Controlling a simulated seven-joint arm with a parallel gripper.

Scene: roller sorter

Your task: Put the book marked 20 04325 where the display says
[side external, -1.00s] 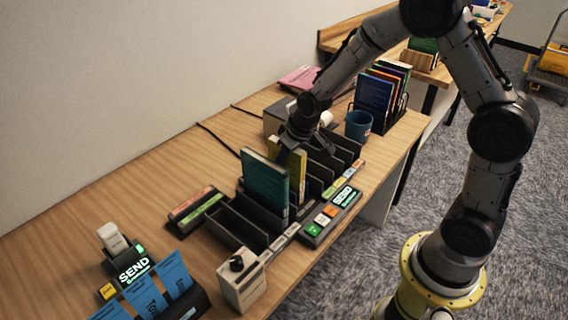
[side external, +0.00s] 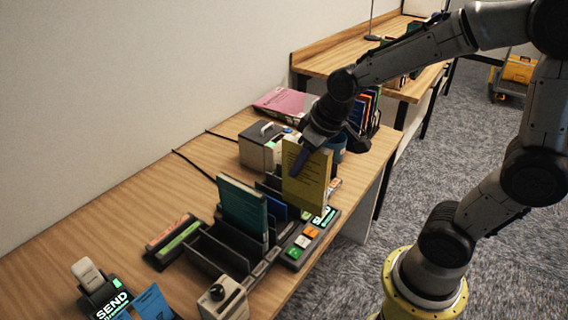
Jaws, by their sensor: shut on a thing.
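My gripper (side external: 304,152) is shut on the top edge of a yellow book (side external: 306,178). It holds the book upright above the right part of the black slotted rack (side external: 222,250). The book's lower edge overlaps the rack in the picture, and I cannot tell whether it touches. Its print is too small to read. A teal book (side external: 243,210) stands in the rack to the left, and a blue book (side external: 277,207) sits low behind it. A lit display (side external: 324,217) on the button panel is partly hidden by the yellow book; only part of its text shows.
A button panel (side external: 295,252) runs along the rack's front. A small box with a black knob (side external: 223,300) stands at the front. A grey device (side external: 262,145), a blue mug (side external: 338,147) and filed books stand behind.

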